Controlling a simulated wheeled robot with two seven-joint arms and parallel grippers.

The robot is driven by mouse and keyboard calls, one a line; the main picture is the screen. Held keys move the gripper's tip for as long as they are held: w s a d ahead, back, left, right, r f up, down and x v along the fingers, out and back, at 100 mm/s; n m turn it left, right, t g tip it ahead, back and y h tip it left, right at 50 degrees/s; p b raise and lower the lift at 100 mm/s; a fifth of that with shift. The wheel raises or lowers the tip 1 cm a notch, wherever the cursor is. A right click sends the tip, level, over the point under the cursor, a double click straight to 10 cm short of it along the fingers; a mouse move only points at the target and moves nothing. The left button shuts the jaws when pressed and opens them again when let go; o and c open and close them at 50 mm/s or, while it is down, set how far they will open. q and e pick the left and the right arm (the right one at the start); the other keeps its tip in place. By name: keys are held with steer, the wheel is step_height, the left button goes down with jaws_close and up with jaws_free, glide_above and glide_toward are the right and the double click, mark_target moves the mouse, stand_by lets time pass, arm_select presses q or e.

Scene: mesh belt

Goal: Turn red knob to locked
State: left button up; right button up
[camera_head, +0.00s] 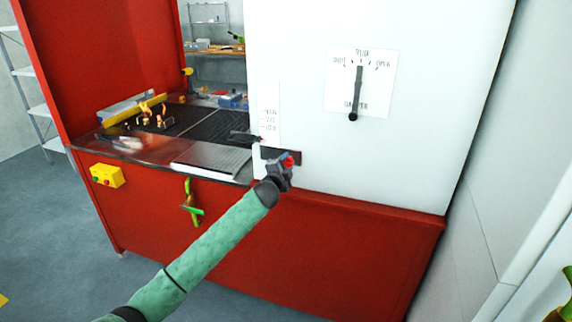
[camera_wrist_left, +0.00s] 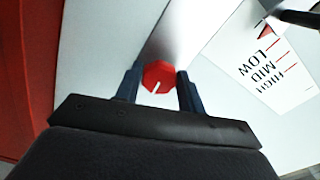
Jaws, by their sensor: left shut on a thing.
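The red knob (camera_head: 288,160) sits low on the white panel in the head view, at the far end of my left arm. In the left wrist view the red knob (camera_wrist_left: 158,76) is an octagonal disc with a white pointer line, which points down and slightly left in the picture. My left gripper (camera_head: 284,165) is at the knob. In the left wrist view the two dark fingers of my left gripper (camera_wrist_left: 158,88) stand on either side of the knob and are shut on it. No locked marking can be read near the knob. My right gripper is not in view.
A damper dial (camera_head: 357,85) with a black lever is on the white panel above. A label with LOW, MID, HIGH (camera_wrist_left: 268,65) and a dark lever (camera_head: 244,137) are beside the knob. A mesh belt (camera_head: 215,128), yellow button box (camera_head: 107,176) and green handle (camera_head: 190,202) are left.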

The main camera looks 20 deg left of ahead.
arm_select(q)
steer(key=shift+m, duration=0.7)
steer(key=o, duration=1)
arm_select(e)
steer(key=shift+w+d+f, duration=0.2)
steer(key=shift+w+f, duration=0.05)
